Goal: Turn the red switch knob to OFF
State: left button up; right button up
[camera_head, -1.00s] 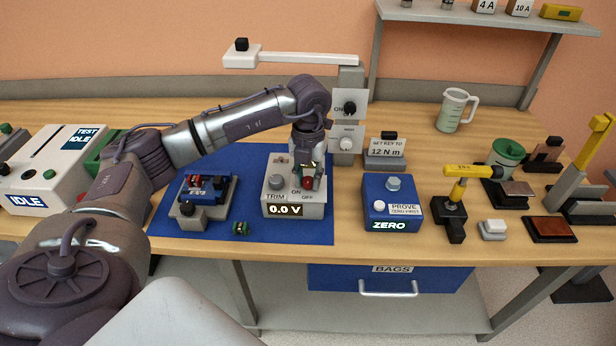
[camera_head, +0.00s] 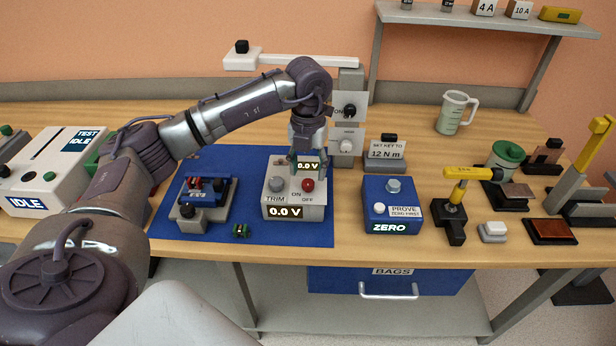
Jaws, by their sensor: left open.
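The red switch knob (camera_head: 308,185) sits on the right of a grey power box (camera_head: 282,198), on the blue mat. ON and OFF labels are printed below it; the knob's pointing direction is too small to tell. The box's front display (camera_head: 286,212) and a small rear display (camera_head: 308,166) both read 0.0 V. My left gripper (camera_head: 306,162) points down just above and behind the red knob. It is open, appears apart from the knob, and holds nothing I can see. My right gripper is out of view.
A grey TRIM knob (camera_head: 276,184) stands left of the red knob. A blue box reading ZERO (camera_head: 392,205) is to the right. A blue-and-red part in a fixture (camera_head: 205,192) is to the left. A white post with switches (camera_head: 349,110) stands close behind my gripper.

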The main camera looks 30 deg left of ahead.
aim_at(308, 182)
pick_arm(q)
notch_tip(308, 182, up, 8)
jog(key=shift+d, duration=0.1)
dwell(0.6)
